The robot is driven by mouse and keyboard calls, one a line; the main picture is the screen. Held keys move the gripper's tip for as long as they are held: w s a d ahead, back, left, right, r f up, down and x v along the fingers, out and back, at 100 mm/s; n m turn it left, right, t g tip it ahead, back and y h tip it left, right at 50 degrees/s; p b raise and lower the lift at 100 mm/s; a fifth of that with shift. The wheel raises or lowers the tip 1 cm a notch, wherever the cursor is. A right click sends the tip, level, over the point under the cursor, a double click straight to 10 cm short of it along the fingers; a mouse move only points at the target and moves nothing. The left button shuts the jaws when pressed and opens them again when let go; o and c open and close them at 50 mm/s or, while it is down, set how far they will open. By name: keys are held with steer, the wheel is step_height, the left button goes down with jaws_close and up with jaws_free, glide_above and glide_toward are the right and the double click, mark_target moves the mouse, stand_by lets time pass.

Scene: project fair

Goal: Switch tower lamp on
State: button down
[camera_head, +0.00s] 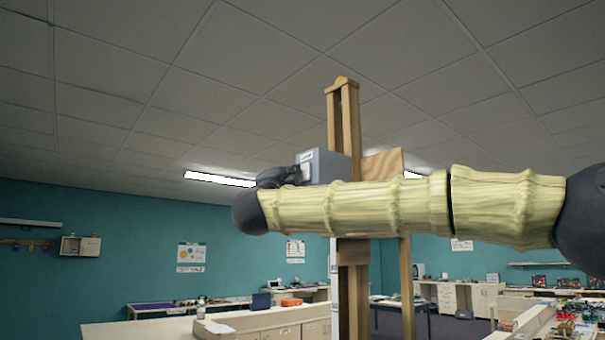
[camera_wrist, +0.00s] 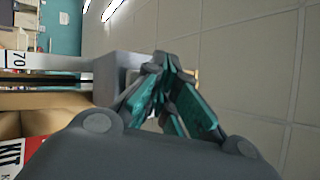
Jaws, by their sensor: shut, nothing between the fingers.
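My gripper (camera_head: 301,172) is shut and empty close to the box's left side. In the wrist view its teal-padded fingers (camera_wrist: 163,68) are at the box's edge; contact is unclear.
My arm crosses the head view and hides part of the tower. A ruler strip (camera_wrist: 15,59) marked 70 and a red KIT box (camera_wrist: 12,155) show in the wrist view. Low counters (camera_head: 135,329) line the room below. The space left of the tower is clear.

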steer(key=shift+w+d, duration=0.15)
stand_by(0.5)
steer(key=shift+w+d, duration=0.1)
steer(key=shift+d, duration=0.05)
steer(key=shift+s+a+b, duration=0.3)
steer(key=shift+a+b, duration=0.05)
steer(key=shift+b, duration=0.3)
stand_by(0.4)
steer(key=shift+s+a+b, duration=0.3)
steer(key=shift+s+a, duration=0.25)
steer(key=shift+a, duration=0.25)
steer(key=shift+s+a+b, duration=0.3)
steer(key=shift+s+a, duration=0.3)
steer(key=shift+a, duration=0.2)
steer(key=shift+s+a+b, duration=0.3)
steer(key=shift+s+a, duration=0.25)
steer(key=shift+a, duration=0.25)
